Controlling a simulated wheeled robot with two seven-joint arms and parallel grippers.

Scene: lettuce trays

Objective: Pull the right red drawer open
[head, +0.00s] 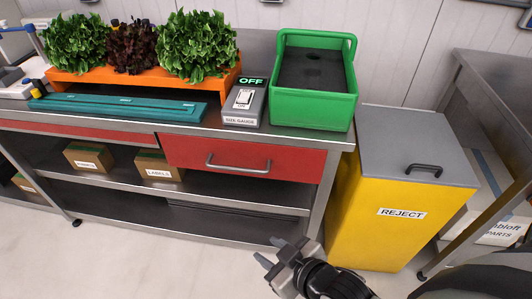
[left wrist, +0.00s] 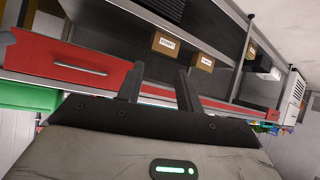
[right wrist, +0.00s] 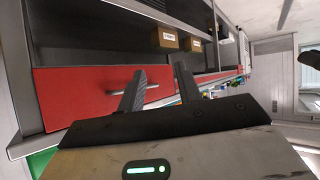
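The right red drawer (head: 215,153) sits under the worktop on the right side of the bench and looks shut. Its grey bar handle (head: 238,168) is on the front. The drawer (left wrist: 55,57) and handle (left wrist: 80,69) also show in the left wrist view, and the drawer (right wrist: 75,90) in the right wrist view. My right gripper (head: 269,252) is open and empty, below and in front of the drawer, clear of the handle; its fingers (right wrist: 160,85) partly overlap the handle in the right wrist view. My left gripper (left wrist: 158,85) is open and empty, outside the head view.
A yellow reject bin (head: 375,220) stands right of the bench. On the worktop are a green crate (head: 310,110), a size gauge (head: 243,104) reading OFF and an orange lettuce tray (head: 150,80). Cardboard boxes (head: 160,166) sit on the shelf. Floor in front is clear.

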